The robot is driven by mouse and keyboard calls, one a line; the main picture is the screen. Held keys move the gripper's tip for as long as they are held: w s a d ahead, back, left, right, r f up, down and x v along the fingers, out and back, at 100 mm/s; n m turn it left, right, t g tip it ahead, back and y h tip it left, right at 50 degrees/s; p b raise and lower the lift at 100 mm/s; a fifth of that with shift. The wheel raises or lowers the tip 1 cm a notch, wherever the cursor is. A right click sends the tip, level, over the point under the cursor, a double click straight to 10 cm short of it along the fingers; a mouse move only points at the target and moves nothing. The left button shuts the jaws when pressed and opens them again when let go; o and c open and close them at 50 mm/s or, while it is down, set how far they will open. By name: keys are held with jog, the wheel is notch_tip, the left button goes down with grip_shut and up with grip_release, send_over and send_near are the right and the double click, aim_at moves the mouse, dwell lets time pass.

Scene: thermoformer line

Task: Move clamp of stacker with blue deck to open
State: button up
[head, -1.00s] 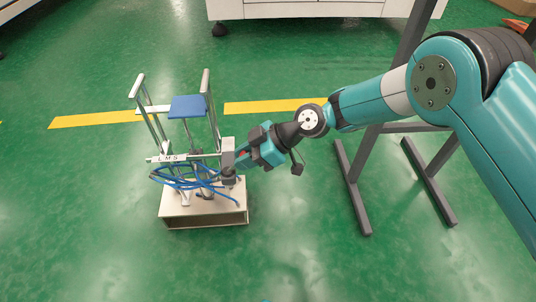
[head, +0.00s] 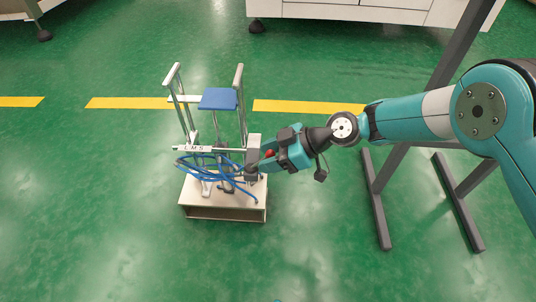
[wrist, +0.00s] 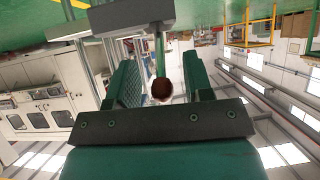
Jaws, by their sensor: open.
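The stacker with its blue deck (head: 218,99) stands on a beige base box (head: 224,207), with two upright posts and a bundle of blue hoses in front. A grey clamp block (head: 254,147) sits at the right end of its crossbar. A red knob (head: 269,154) shows beside that block, at my gripper's (head: 264,158) jaws. In the wrist view my gripper (wrist: 160,85) is open, its two green fingers on either side of a dark red round knob end (wrist: 162,89) on a green rod. I cannot tell whether the fingers touch it.
A dark grey metal frame (head: 377,210) with floor feet stands to the right, under my arm. White cabinets (head: 360,12) stand at the back. The green floor in front and to the left of the stacker is clear.

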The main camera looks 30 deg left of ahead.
jog(key=p+v, duration=0.6)
jog(key=v, duration=1.1)
jog(key=shift+d, duration=0.2)
jog(key=shift+w, duration=0.1)
